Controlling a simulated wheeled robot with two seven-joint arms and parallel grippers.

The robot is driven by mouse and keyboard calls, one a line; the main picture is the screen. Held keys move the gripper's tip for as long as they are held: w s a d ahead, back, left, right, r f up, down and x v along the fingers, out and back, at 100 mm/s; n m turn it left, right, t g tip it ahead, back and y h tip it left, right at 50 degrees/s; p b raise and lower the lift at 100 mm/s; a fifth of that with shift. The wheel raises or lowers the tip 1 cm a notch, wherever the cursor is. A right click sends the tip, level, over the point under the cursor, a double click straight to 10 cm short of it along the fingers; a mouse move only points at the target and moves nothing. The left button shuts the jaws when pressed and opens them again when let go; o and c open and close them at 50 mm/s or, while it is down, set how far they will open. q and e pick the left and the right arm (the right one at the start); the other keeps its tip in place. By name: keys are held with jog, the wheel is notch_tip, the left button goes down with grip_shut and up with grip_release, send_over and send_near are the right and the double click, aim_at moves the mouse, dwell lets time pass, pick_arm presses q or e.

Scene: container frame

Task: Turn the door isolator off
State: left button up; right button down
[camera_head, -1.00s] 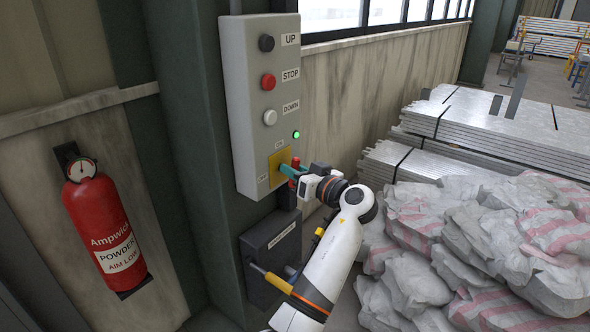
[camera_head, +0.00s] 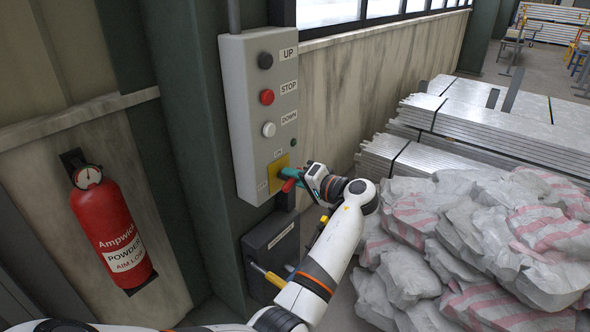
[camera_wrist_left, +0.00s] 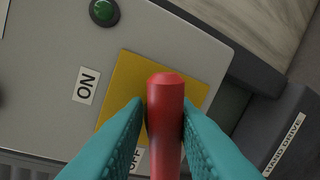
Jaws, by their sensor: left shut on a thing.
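The door isolator is a red handle (camera_head: 289,186) on a yellow plate (camera_head: 275,178) low on the grey control box (camera_head: 262,100). My left gripper (camera_head: 291,175) is shut on the handle; in the left wrist view the teal fingers (camera_wrist_left: 163,118) press both sides of the red handle (camera_wrist_left: 165,95). In that view the ON label (camera_wrist_left: 86,85) lies left of the plate, and the OFF label (camera_wrist_left: 137,158) is partly hidden by a finger. The indicator lamp (camera_wrist_left: 104,12) looks dark green, unlit. My right gripper is not in view.
Black, red and white buttons (camera_head: 267,97) sit above on the box. A dark hand-drive box (camera_head: 270,245) is mounted below. A fire extinguisher (camera_head: 112,230) hangs at left. Piled sacks (camera_head: 480,235) and stacked metal panels (camera_head: 490,120) stand at right.

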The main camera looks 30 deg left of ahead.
pick_arm(q)
jog(key=m+g+p, duration=0.1)
jog(key=m+p, duration=0.1)
jog(key=m, duration=0.1)
jog(key=shift+w+a+r+p, duration=0.1)
jog(key=shift+r+p, duration=0.05)
jog(key=shift+p, duration=0.15)
jog(key=shift+m, duration=0.3)
jog(key=o, duration=0.9)
jog(key=shift+a, duration=0.1)
jog(key=shift+o, duration=0.4)
jog(key=shift+a+f, duration=0.1)
jog(key=shift+f, duration=0.1)
